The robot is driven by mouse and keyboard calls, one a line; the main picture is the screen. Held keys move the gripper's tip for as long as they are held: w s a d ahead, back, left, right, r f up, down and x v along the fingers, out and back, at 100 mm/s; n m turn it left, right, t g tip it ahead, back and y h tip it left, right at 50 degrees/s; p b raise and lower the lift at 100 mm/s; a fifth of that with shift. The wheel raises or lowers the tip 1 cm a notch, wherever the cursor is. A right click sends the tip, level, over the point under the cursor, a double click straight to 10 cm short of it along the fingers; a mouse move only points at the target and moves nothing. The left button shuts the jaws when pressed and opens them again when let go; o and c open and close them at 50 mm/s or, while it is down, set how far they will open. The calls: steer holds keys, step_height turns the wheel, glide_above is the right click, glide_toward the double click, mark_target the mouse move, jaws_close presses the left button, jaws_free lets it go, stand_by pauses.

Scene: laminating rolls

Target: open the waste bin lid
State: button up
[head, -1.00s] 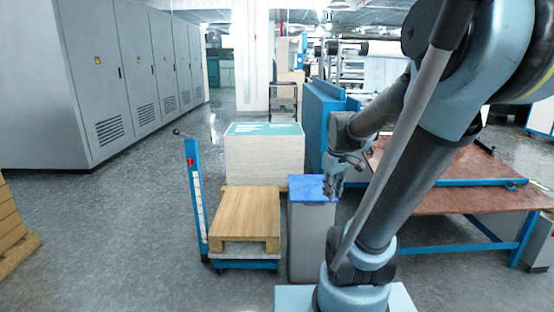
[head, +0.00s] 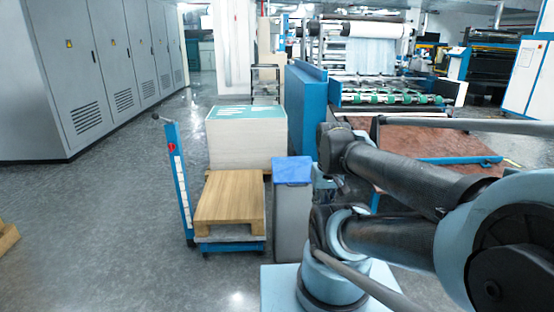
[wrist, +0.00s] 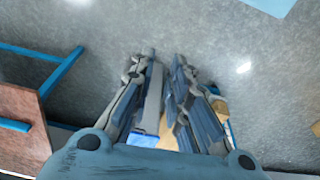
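The waste bin (head: 291,222) is a tall grey box with a blue lid (head: 293,170) in the head view. The lid lies flat on top and looks shut. My gripper (head: 326,184) is just right of the bin, partly hidden behind my arm; I see no clear contact with the lid. In the wrist view my gripper (wrist: 166,62) has its fingers apart with bare floor showing between the tips. A small blue patch shows low between the fingers, too covered to identify surely.
A pallet truck with a wooden pallet (head: 230,200) stands left of the bin. A paper stack (head: 245,140) and a blue panel (head: 306,110) are behind. A brown-topped table (head: 400,140) is on the right. Open floor (head: 110,220) lies at left.

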steer(key=w+r+n, duration=0.5)
steer(key=w, duration=0.5)
steer(key=n, duration=1.2)
glide_above(300, 181)
steer(key=s, duration=0.7)
step_height(300, 181, down, 6)
steer(key=w+f, duration=0.1)
steer(key=f, duration=0.4)
steer(key=w+f, duration=0.1)
steer(key=f, duration=0.4)
steer(key=w+f, duration=0.1)
steer(key=f, duration=0.5)
steer(key=shift+w+a, duration=0.15)
steer(key=shift+a, duration=0.25)
jaws_close()
